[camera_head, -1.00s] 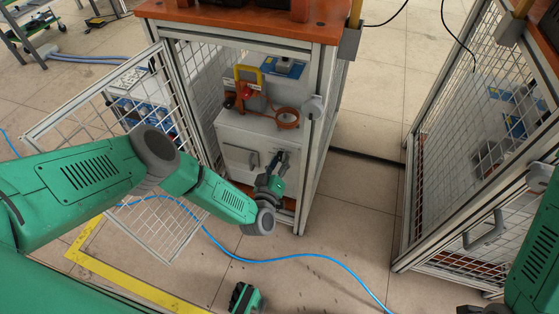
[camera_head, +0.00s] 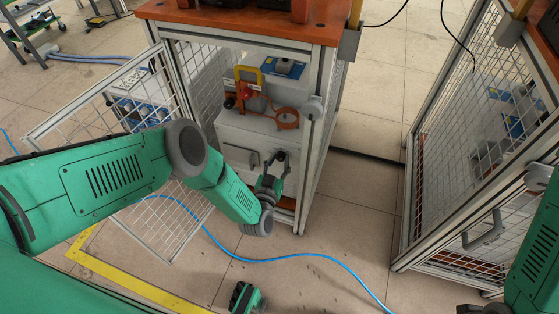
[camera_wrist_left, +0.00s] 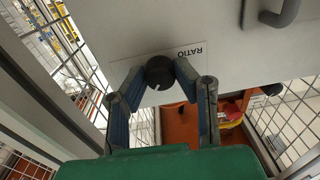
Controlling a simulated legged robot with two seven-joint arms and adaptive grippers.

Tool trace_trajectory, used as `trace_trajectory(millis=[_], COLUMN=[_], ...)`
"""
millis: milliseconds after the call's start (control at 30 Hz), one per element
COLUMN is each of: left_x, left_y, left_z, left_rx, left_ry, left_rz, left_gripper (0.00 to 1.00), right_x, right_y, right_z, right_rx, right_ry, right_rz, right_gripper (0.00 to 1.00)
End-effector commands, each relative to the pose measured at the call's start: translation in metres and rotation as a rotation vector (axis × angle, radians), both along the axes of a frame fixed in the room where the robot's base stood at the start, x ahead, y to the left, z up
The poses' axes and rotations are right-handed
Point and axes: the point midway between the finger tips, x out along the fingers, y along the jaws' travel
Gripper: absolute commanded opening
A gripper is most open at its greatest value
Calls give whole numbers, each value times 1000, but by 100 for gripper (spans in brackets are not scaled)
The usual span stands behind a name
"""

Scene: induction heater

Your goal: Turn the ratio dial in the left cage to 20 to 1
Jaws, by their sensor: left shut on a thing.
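The ratio dial is a round black knob (camera_wrist_left: 159,72) with a pale pointer mark, on a light panel. A RATIO label (camera_wrist_left: 190,51) beside it appears upside down in the left wrist view. My left gripper (camera_wrist_left: 161,84) is shut on the knob, one finger on each side. In the head view my left gripper (camera_head: 274,172) reaches the front of the grey cabinet (camera_head: 233,134) inside the left cage (camera_head: 313,150). The dial's scale numbers cannot be read.
The left cage's mesh door (camera_head: 52,122) stands open at the left. A grey handle (camera_head: 241,156) is beside the dial. An orange device (camera_head: 287,118) sits on the cabinet. A blue hose (camera_head: 300,257) crosses the floor. A second cage (camera_head: 470,170) stands at the right.

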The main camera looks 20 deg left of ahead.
Motion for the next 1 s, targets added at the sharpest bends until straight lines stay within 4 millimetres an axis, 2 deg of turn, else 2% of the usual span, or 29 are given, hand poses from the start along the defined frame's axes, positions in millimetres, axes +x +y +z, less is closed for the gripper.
trace_trajectory(millis=[300,800,833,867,1000], left_x=[0,0,0,0,0], left_y=[0,-1,-1,-1,0], left_z=[-1,-1,-1,-1,-1], left_rx=[113,131,131,131,130], left_ry=[-2,-2,-2,-2,-2], left_rz=[-1,-1,-1,-1,-1], left_gripper=[0,0,32,43,45], right_x=[0,0,0,0,0], right_y=[0,0,0,0,0], right_z=[0,0,0,0,0], right_rx=[0,0,0,0,0], right_ry=[0,0,0,0,0], right_rz=[0,0,0,0,0], right_gripper=[0,0,0,0,0])
